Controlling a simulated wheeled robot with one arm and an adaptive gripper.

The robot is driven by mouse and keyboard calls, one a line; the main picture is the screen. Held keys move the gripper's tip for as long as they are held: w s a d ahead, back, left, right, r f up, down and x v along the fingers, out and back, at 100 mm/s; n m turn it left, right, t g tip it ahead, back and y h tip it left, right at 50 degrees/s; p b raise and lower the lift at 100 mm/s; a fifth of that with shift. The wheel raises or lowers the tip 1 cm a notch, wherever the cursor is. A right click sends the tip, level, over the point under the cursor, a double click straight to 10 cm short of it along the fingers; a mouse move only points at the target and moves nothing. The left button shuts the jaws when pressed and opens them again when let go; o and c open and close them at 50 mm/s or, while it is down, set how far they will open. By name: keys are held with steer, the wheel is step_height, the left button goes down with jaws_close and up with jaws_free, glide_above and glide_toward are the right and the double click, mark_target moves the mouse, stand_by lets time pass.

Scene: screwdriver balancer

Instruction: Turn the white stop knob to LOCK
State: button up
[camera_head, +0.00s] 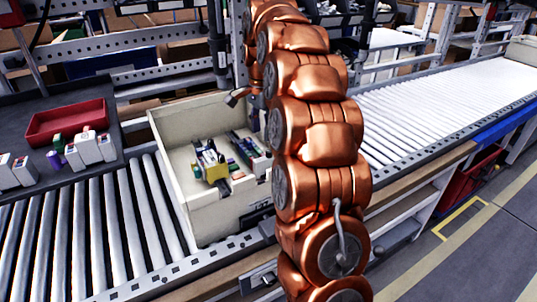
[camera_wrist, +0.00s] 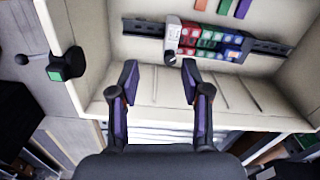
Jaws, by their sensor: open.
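The white stop knob cannot be told for sure. A small round pale part (camera_wrist: 170,57) shows at the lower left end of a module with a white end and red, green and blue blocks (camera_wrist: 210,42). The module sits on a dark rail inside a cream box (camera_wrist: 85,40). My gripper (camera_wrist: 160,76) is open and empty, with its two purple-padded fingers spread just below the module in the wrist view. No contact with the part shows. In the head view the box (camera_head: 185,150) stands left of my copper arm, and the gripper is not clearly visible.
A black fitting with a green face (camera_wrist: 58,72) sits at the box's left wall. The box rests on a roller conveyor (camera_head: 90,235). A red tray (camera_head: 68,122) and white modules (camera_head: 90,147) lie to its left. The rollers on the right (camera_head: 440,90) are clear.

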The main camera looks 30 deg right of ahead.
mark_target(269, 151)
steer(key=d, duration=0.1)
steer(key=w+d+f+m, duration=0.1)
steer(key=d+f+m, duration=0.1)
steer(key=shift+w+d+b, duration=0.3)
steer(key=shift+w, duration=0.1)
steer(key=shift+f+p, duration=0.35)
steer(key=shift+f, duration=3.35)
jaws_close()
